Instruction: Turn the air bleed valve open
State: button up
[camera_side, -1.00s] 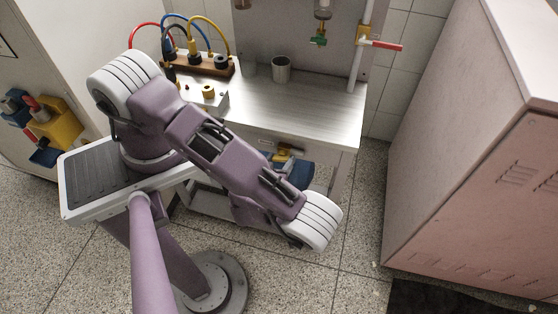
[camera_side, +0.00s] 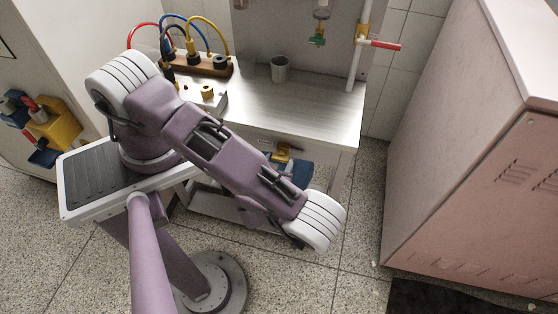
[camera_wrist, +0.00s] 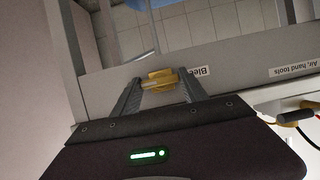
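The air bleed valve is a yellow handle (camera_wrist: 160,79) on the grey front rail of the bench. It sits beside an upside-down label (camera_wrist: 200,72) that begins "Blee". In the side view, a yellow fitting (camera_side: 283,152) shows below the bench's front edge, partly behind my arm. In the wrist view my gripper (camera_wrist: 160,77) is at the valve, with one finger on each side of the yellow handle. The fingers are spread apart, with their tips very close to its ends. I cannot tell whether they touch it. My gripper is hidden behind my arm in the side view.
The steel bench (camera_side: 300,105) carries a grey cup (camera_side: 280,69) and a wooden block with coloured hoses (camera_side: 200,64). A red-handled valve (camera_side: 384,44) is on a pipe at the back. A large pinkish cabinet (camera_side: 470,160) stands to the right. An "Air, hand tools" label (camera_wrist: 293,68) is along the rail.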

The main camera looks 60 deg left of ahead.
jog(key=o, duration=0.4)
jog(key=shift+o, duration=0.2)
